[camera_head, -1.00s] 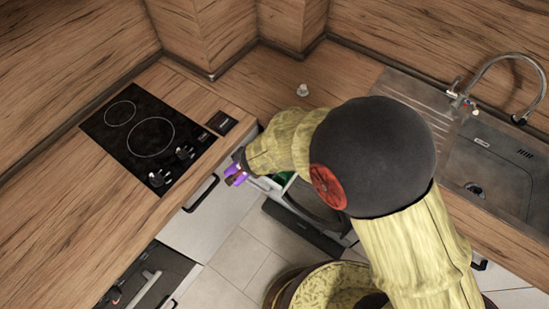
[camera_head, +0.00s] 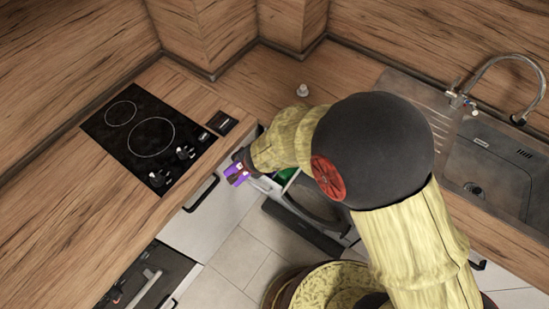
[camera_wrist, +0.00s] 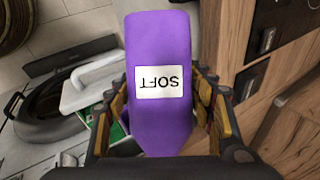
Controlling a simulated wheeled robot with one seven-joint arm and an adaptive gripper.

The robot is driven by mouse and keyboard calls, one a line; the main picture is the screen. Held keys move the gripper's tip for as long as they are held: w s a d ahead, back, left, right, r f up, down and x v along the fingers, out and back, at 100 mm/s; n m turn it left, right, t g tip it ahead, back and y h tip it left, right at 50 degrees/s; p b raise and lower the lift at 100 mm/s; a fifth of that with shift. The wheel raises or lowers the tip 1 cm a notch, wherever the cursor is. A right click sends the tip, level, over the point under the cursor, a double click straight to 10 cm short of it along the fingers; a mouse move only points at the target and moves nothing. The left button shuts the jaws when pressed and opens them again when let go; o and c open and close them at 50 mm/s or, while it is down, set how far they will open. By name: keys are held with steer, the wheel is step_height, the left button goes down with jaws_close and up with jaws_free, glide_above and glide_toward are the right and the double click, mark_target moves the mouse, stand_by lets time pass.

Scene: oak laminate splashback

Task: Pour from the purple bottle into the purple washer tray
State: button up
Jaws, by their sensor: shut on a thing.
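The purple bottle (camera_wrist: 160,55) fills the middle of the wrist view, with a white label whose word SOFT appears upside down. My gripper (camera_wrist: 162,102) is shut on it, one finger on each side. In the head view the bottle (camera_head: 237,176) shows small beyond the end of my arm, over the counter's front edge by the washer. A white drawer-like part (camera_wrist: 92,78) with green beneath it (camera_wrist: 117,131) shows left of the bottle in the wrist view. I cannot make out a purple tray; the bottle and my arm cover part of that area.
The washer's round dark door (camera_wrist: 52,104) stands open below. The hob (camera_head: 146,135) lies left, and the sink (camera_head: 492,168) right. A small white object (camera_head: 302,90) stands on the back counter. Cabinet fronts with dark handles (camera_head: 201,193) border the tiled floor.

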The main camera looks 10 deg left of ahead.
steer(key=shift+a+g+y+p, duration=0.1)
steer(key=shift+g+y+p, duration=0.35)
steer(key=shift+p, duration=0.55)
stand_by(1.7)
steer(key=shift+a+f+b, duration=0.1)
steer(key=shift+f+b, duration=0.1)
steer(key=shift+b, duration=0.5)
steer(key=shift+s+t+h+b, duration=0.1)
steer(key=shift+t+h+b, duration=0.35)
steer(key=shift+b, duration=0.15)
steer(key=shift+d+r+n+t+h, duration=0.3)
steer(key=shift+r+t+h, duration=0.25)
steer(key=shift+t, duration=0.15)
steer(key=shift+w+d+r+p, duration=0.15)
steer(key=shift+w+r+p, duration=0.15)
steer(key=shift+r, duration=0.1)
